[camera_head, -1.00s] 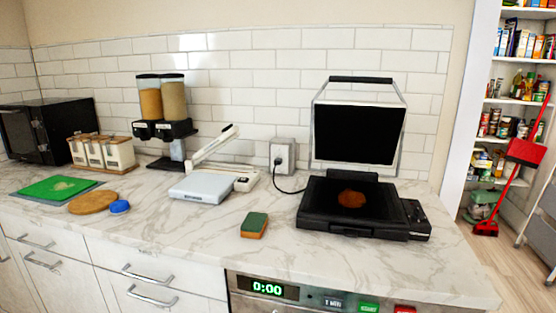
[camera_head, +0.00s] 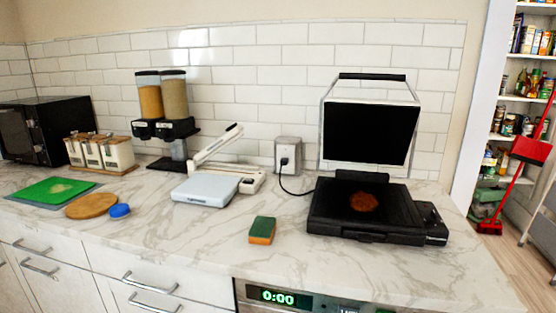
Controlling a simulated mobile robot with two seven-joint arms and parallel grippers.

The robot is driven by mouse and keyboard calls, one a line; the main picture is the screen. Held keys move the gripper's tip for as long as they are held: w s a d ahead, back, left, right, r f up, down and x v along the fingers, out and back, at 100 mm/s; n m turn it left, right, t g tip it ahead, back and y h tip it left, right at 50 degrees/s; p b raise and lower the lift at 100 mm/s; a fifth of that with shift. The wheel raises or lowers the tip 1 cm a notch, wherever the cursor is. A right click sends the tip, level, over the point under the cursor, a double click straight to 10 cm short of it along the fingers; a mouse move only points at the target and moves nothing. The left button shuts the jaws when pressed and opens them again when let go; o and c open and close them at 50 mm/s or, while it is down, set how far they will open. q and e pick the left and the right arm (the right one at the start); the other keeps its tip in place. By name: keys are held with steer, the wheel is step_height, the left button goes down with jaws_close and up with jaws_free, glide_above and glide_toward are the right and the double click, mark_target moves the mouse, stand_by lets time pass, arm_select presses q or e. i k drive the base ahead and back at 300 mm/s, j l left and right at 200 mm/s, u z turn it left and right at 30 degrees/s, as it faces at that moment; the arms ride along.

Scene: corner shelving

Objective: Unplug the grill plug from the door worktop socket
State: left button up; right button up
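The black grill plug (camera_head: 284,162) sits in the grey-white worktop socket (camera_head: 288,148), a box standing on the worktop against the tiled wall. Its black cord (camera_head: 294,191) loops down and runs right to the grill. Neither of my grippers shows in the head view.
A white slicer-like device (camera_head: 206,187) stands left of the socket. A green and orange sponge (camera_head: 262,230) lies in front on the marble worktop (camera_head: 195,231). The worktop before the socket is mostly clear. A red broom and dustpan (camera_head: 531,151) stand at the far right.

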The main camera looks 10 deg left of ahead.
mark_target(284, 161)
steer(key=i+j, duration=0.2)
steer(key=j, duration=0.15)
steer(key=i+j, duration=0.2)
steer(key=j, duration=0.2)
steer(key=i+j, duration=0.25)
steer(key=j+z, duration=0.1)
steer(key=z, duration=1.25)
